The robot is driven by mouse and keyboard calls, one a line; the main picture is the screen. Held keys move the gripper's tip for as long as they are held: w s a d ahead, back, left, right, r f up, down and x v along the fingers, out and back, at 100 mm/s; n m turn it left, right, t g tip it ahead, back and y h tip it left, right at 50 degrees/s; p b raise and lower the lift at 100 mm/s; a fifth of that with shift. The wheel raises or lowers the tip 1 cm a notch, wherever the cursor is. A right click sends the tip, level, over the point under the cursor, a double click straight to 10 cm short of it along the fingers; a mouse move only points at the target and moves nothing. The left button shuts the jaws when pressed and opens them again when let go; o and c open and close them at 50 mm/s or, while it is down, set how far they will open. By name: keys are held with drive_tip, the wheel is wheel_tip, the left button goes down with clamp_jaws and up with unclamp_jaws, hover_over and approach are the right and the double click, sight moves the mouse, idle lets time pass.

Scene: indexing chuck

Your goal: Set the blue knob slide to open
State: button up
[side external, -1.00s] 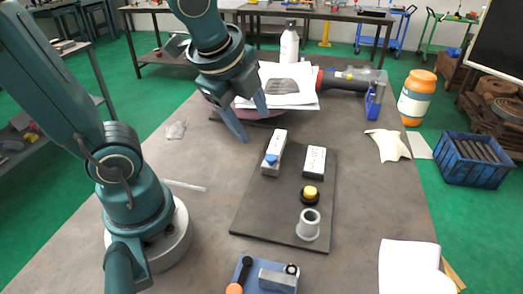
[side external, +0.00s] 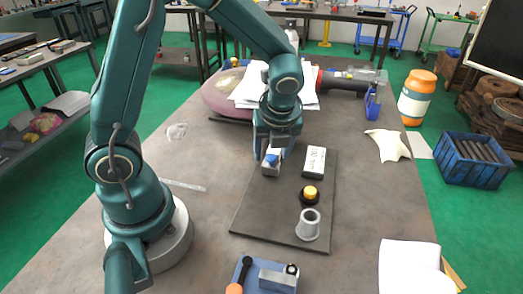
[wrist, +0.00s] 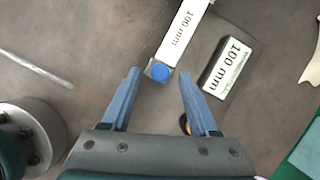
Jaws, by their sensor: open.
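The blue knob (side external: 271,159) sits at the near end of a pale slide block on the dark board. In the wrist view the round knob (wrist: 160,72) is at the near end of the white slide block (wrist: 181,33) marked "100 mm". My gripper (side external: 273,152) points down over the slide block and hides much of it in the side view. In the wrist view my gripper (wrist: 160,73) is open, with the knob between its fingertips and a gap on each side. Whether the tips are down at knob height I cannot tell. No open marking is readable.
A second block marked "100 mm" (side external: 314,162) stands close on the right. A yellow button (side external: 310,193) and a grey hollow cylinder (side external: 308,225) are nearer on the board (side external: 265,220). Papers and a red-black tool (side external: 345,83) lie behind. The table left of the board is mostly clear.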

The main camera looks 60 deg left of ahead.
drive_tip(key=shift+a+f, duration=0.15)
drive_tip(key=shift+f, duration=0.15)
clamp_jaws()
idle(1.3)
